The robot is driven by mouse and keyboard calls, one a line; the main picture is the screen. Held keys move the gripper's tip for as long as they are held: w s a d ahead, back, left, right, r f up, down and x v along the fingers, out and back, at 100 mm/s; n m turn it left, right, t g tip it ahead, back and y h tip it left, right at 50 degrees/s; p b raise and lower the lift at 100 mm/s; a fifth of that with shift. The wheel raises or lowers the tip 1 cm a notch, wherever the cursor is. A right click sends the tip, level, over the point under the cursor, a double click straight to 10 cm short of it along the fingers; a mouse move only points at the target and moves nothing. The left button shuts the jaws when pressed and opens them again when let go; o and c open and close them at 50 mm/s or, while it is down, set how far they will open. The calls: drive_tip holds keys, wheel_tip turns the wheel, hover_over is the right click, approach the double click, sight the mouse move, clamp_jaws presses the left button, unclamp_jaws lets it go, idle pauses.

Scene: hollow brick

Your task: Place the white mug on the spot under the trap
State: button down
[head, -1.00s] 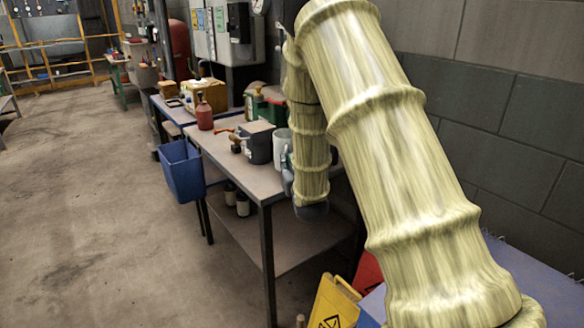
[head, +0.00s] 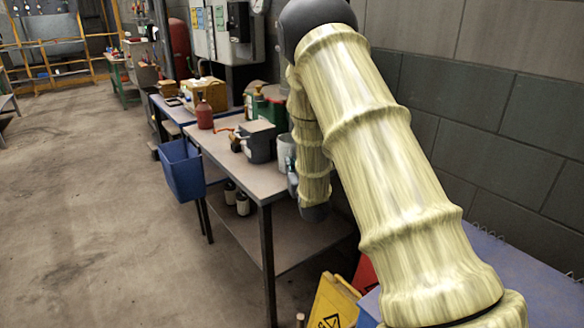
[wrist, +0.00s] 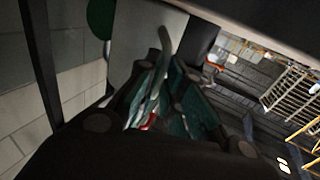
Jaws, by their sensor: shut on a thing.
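The white mug (head: 285,149) shows as a pale cylinder at the right end of the workbench, partly hidden behind my forearm. In the wrist view the mug (wrist: 140,45) is a large pale shape beyond the fingers. My gripper (wrist: 168,92) has dark fingers with teal pads closed around a pale strip that looks like the mug's handle. In the head view only a sliver of my gripper (head: 292,180) shows beside the forearm. I cannot tell whether the mug touches the bench. I cannot make out the trap or the spot under it.
The workbench (head: 225,162) holds a dark grey box (head: 258,142) with an orange handle, a red bottle (head: 204,114) and a green container (head: 268,108). A blue bin (head: 183,171) hangs at its left side. A yellow sign (head: 332,304) stands in front. The floor at left is clear.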

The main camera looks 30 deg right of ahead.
drive_tip(key=c, duration=1.5)
unclamp_jaws()
drive_tip(key=shift+c, duration=0.2)
drive_tip(key=v, duration=1.2)
drive_tip(key=s+a+f+g+y, duration=0.1)
drive_tip(key=s+a+f+g, duration=0.25)
drive_tip(key=f, duration=0.55)
drive_tip(key=s+a+f+n+g+y, duration=0.1)
drive_tip(key=s+a+f+g, duration=0.1)
drive_tip(key=s+a+f, duration=0.45)
drive_tip(key=s+a+f+g+y, duration=0.1)
drive_tip(key=s+f+g, duration=0.15)
drive_tip(key=f, duration=0.85)
drive_tip(key=s+a+f+g, duration=0.3)
drive_tip(key=s+a+f, duration=0.1)
drive_tip(key=s, duration=0.5)
drive_tip(key=s+a+f+n+g+y, duration=0.1)
drive_tip(key=s+a+f+g, duration=0.2)
drive_tip(key=s+f, duration=0.3)
drive_tip(key=s+a+f+g+y, duration=0.1)
drive_tip(key=s+a+f+g, duration=0.2)
drive_tip(key=s, duration=1.1)
drive_tip(key=shift+a+f+g, duration=0.3)
drive_tip(key=shift+a+f, duration=0.65)
drive_tip(key=shift+a, duration=0.15)
